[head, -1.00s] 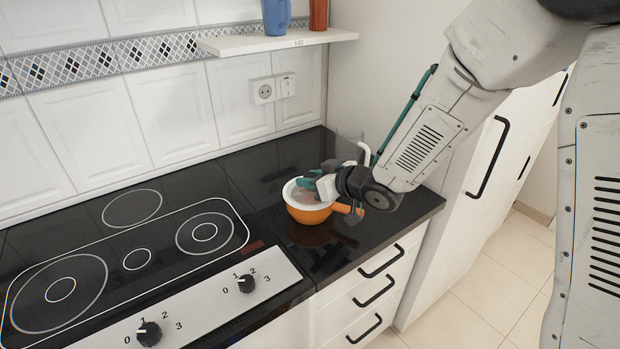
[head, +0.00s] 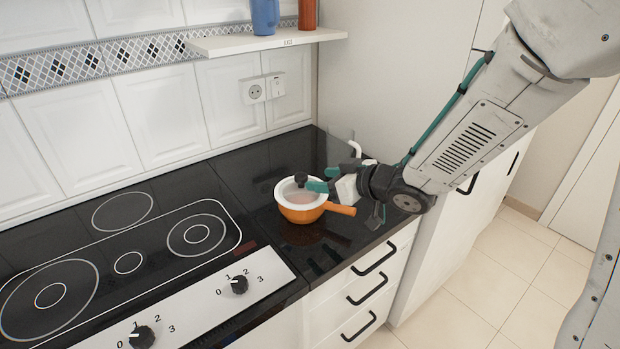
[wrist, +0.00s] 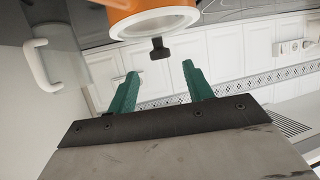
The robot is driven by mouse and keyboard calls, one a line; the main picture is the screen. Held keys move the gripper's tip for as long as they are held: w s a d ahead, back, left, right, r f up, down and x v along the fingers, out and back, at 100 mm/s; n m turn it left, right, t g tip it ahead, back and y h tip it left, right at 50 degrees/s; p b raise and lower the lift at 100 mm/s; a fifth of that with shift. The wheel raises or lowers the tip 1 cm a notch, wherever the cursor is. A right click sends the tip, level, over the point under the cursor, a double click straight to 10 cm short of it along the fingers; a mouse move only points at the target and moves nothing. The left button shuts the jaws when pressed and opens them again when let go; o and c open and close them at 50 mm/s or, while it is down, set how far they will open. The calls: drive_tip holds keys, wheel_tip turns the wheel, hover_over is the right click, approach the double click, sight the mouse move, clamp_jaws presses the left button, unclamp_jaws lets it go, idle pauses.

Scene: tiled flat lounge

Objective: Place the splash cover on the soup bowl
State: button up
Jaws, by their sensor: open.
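The soup bowl (head: 299,214) is orange with a white rim and an orange side handle, and stands on the black counter right of the hob. The splash cover (head: 301,180), see-through with a black knob, appears to lie level on the bowl's rim. In the wrist view the bowl (wrist: 150,25) is at the top edge, with the cover's knob (wrist: 159,48) beyond my fingertips. My gripper (head: 324,179) is open and empty, just right of the knob and apart from it. Its two teal fingers show spread in the wrist view (wrist: 160,74).
A clear container with a white handle (head: 356,149) stands behind my gripper, partly hidden; its handle (wrist: 42,65) shows at left in the wrist view. The hob (head: 130,263) lies left of the bowl. A wall shelf (head: 265,41) holds blue and red-brown vessels above.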

drive_tip(key=s+d+r+m+h, duration=0.3)
drive_tip(key=s+d+r+h, duration=0.15)
drive_tip(key=d, duration=0.55)
drive_tip(key=s+d+r+m+h, duration=0.3)
drive_tip(key=d+h, duration=0.3)
drive_tip(key=d, duration=0.3)
drive_tip(key=s+r+m+g, duration=0.1)
drive_tip(key=s+g, duration=0.3)
drive_tip(key=s, duration=0.7)
drive_tip(key=s+d+r+m+g, duration=0.1)
drive_tip(key=s+g, duration=0.3)
drive_tip(key=s, duration=0.7)
drive_tip(key=shift+s+r+m+y, duration=0.35)
drive_tip(key=shift+m+y, duration=0.1)
drive_tip(key=shift+m, duration=0.15)
